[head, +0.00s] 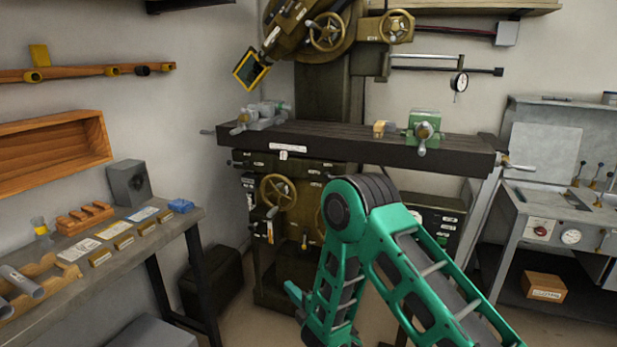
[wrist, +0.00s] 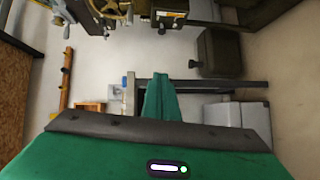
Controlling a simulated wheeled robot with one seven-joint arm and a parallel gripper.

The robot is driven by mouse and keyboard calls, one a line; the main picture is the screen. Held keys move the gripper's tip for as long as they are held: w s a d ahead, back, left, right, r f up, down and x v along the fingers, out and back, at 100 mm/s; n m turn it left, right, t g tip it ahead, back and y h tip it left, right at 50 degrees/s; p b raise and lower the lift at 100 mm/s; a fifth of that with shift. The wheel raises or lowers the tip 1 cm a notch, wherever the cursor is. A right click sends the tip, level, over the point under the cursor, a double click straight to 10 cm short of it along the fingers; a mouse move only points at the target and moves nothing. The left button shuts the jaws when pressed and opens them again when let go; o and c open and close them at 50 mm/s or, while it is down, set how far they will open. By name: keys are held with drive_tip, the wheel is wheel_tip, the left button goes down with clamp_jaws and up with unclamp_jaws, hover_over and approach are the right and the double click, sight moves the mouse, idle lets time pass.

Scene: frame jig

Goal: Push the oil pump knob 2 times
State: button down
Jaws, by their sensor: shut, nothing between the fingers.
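The brown-green milling machine (head: 296,85) stands at the centre back in the head view. Its lower front carries a handwheel (head: 277,192) and several small levers and labels. I cannot tell which control is the oil pump knob; the labels are too small to read. My gripper (wrist: 159,85) is shut and empty in the wrist view, apart from the machine front, which shows at the top of that view. In the head view my teal arm hides part of the machine's lower right, and the gripper's teal end (head: 293,291) shows low in front of the base.
The machine table (head: 345,143) juts out above my arm. A workbench (head: 190,222) with small parts stands at left, and a dark box (head: 215,282) sits on the floor between it and the machine. A grey cabinet (head: 540,208) stands at right.

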drive_tip(key=w+d+r+m+h, duration=0.2)
drive_tip(key=d+r+m+h, duration=0.2)
drive_tip(key=d, duration=0.6)
drive_tip(key=w+d+r+m+g+h, duration=0.1)
drive_tip(key=w+d+r+m+h, duration=0.2)
drive_tip(key=d, duration=0.6)
drive_tip(key=w+d+r+m+h, duration=0.1)
drive_tip(key=d+r+m+h, duration=0.35)
drive_tip(key=d, duration=0.55)
drive_tip(key=s+d+r+m+g+h, duration=0.3)
drive_tip(key=s+d+m, duration=0.35)
drive_tip(key=d, duration=0.55)
drive_tip(key=s+d+r+m+g, duration=0.25)
drive_tip(key=s+d, duration=0.25)
drive_tip(key=s, duration=0.4)
drive_tip(key=s+d+r+m+g, duration=0.2)
drive_tip(key=s+d+m+g, duration=0.15)
drive_tip(key=s, duration=0.55)
drive_tip(key=s+a+r+m+g+y, duration=0.1)
drive_tip(key=s+a+m+g+y, duration=0.1)
drive_tip(key=s, duration=1)
drive_tip(key=s+a+r+m+g+y, duration=0.1)
drive_tip(key=s+r+m+g+y, duration=0.1)
drive_tip(key=s, duration=1)
drive_tip(key=shift+s+a+r+m+y, duration=0.15)
drive_tip(key=shift+a+m+y, duration=0.25)
drive_tip(key=shift+m+y, duration=0.55)
